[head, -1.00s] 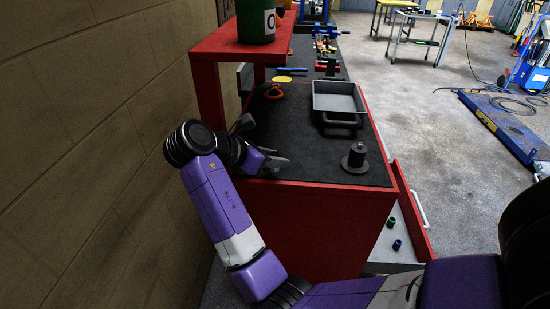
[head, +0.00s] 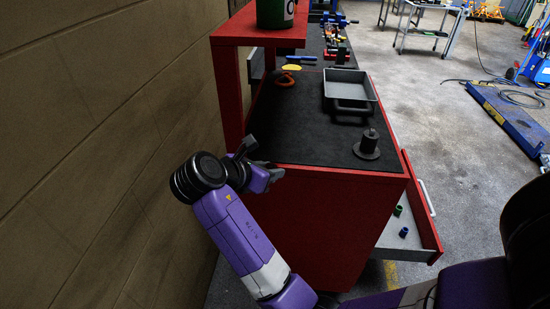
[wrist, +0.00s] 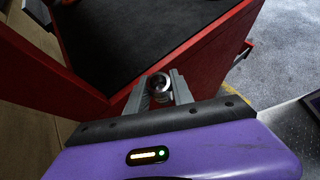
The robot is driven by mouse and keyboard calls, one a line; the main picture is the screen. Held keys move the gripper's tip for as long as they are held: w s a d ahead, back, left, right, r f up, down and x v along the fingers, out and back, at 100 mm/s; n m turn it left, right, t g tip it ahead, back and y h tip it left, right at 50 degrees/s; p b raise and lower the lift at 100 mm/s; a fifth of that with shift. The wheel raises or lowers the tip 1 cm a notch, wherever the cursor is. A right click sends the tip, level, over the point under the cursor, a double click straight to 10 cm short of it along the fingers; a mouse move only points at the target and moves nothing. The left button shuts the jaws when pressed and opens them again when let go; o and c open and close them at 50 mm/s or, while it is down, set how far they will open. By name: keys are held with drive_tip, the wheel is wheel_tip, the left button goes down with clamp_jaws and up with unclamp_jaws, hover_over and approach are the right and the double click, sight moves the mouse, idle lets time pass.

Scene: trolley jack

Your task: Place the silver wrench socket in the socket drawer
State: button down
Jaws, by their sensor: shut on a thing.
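My gripper (wrist: 160,88) is shut on the silver wrench socket (wrist: 159,82), which shows as a round metal ring between the fingers in the wrist view. In the head view my gripper (head: 272,172) is at the near left edge of the red workbench, and the socket cannot be made out there. The open socket drawer (head: 412,238) sticks out from the right side of the bench, low down. A green socket (head: 398,210) and a blue socket (head: 403,232) stand in it. My gripper is left of the drawer and higher, with the bench end between them.
The black bench top (head: 310,130) bears a grey tray (head: 350,84), a dark cylinder on a round base (head: 367,145) and an orange item (head: 285,80). A red shelf (head: 235,38) rises at the left by the wall.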

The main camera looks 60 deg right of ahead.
drive_tip(key=a+f+n+t+y, duration=1.1)
drive_tip(key=a+f+n, duration=0.8)
drive_tip(key=a+f, duration=0.8)
wheel_tip(320, 180, down, 2)
drive_tip(key=shift+w+f+n+t, duration=0.2)
drive_tip(key=shift+w+n+t, duration=0.2)
drive_tip(key=shift+t, duration=0.3)
